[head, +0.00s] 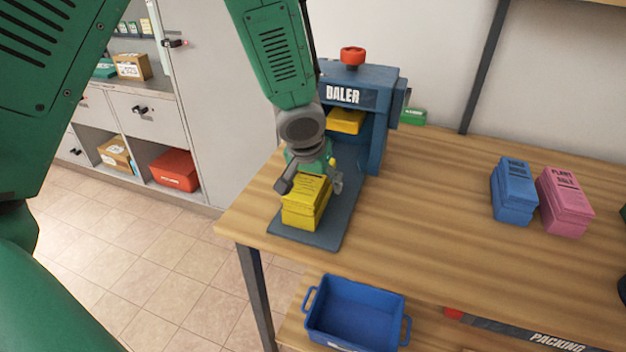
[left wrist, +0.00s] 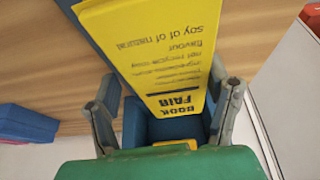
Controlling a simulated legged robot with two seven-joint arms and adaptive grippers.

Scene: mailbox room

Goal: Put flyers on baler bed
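A stack of yellow flyers (head: 305,210) sits on the front of the dark blue baler bed (head: 347,200). My left gripper (head: 311,184) is over the rear of this stack, its fingers on either side. In the left wrist view, the yellow stack (left wrist: 155,50), printed "BOOK FAIR", lies between my left gripper's (left wrist: 165,100) spread fingers. A gap shows on the left; the right finger is close to the stack, and contact is unclear. Blue flyers (head: 514,192) and pink flyers (head: 565,202) stand at the right of the table. My right gripper is not visible.
The blue baler (head: 365,77) with a red knob stands behind the bed, with a yellow part inside. A blue bin (head: 357,310) sits on the shelf below. The wooden table (head: 430,200) is clear between bed and blue flyers. Grey cabinets stand at the left.

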